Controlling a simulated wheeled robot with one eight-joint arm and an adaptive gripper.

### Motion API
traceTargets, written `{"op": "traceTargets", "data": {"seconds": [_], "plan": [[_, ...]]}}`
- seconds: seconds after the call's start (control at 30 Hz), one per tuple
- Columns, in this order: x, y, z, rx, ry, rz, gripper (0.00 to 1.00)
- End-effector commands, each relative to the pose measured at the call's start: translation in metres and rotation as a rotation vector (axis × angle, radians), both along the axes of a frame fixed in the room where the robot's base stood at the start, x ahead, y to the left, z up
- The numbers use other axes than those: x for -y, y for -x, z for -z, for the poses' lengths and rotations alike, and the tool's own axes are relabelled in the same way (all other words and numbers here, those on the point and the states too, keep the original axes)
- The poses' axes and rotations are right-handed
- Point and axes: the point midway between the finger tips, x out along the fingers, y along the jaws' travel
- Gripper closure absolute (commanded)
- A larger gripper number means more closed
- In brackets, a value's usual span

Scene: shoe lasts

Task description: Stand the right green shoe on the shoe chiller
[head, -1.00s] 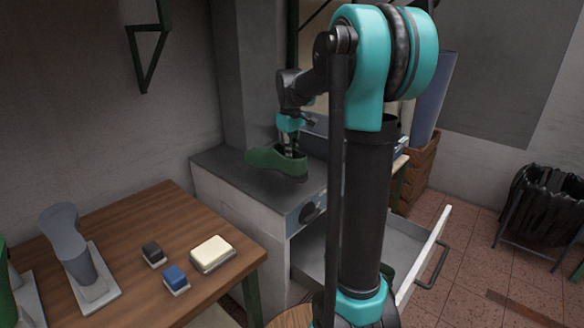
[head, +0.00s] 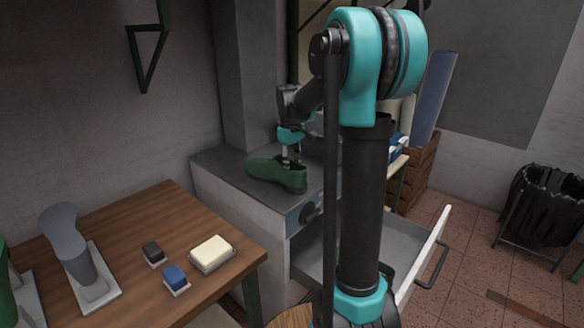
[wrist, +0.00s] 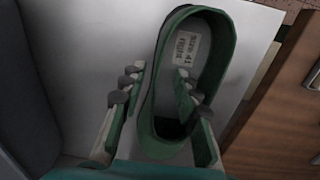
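The green shoe (head: 268,172) sits sole down on the grey top of the shoe chiller (head: 225,165), toe to the left in the head view. In the wrist view the shoe (wrist: 222,50) shows its opening and a pale label inside. My gripper (head: 288,158) is low over the shoe's opening at the heel end. In the wrist view my gripper (wrist: 158,92) has one finger outside the shoe's left side and the other inside the opening. The fingers stand apart with gaps to the shoe wall, so it looks open. The chiller's pale top (wrist: 85,40) lies under the shoe.
A drawer (head: 410,240) stands open below the chiller's front. The wooden table (head: 120,235) at left holds a grey last (head: 68,245), a cream block (head: 212,252), a blue block (head: 174,277) and a dark block (head: 153,252). A wall borders the chiller behind.

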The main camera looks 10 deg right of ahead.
Motion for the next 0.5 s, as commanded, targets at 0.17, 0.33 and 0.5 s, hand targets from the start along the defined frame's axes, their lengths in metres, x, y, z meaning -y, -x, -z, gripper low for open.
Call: {"op": "traceTargets", "data": {"seconds": [0.17,0.33,0.5], "plan": [[0.0,0.0,-0.003,0.0,0.0,0.0,0.69],[-0.001,0.001,-0.024,0.0,0.0,0.0,0.69],[-0.002,0.001,-0.059,0.0,0.0,0.0,0.69]]}}
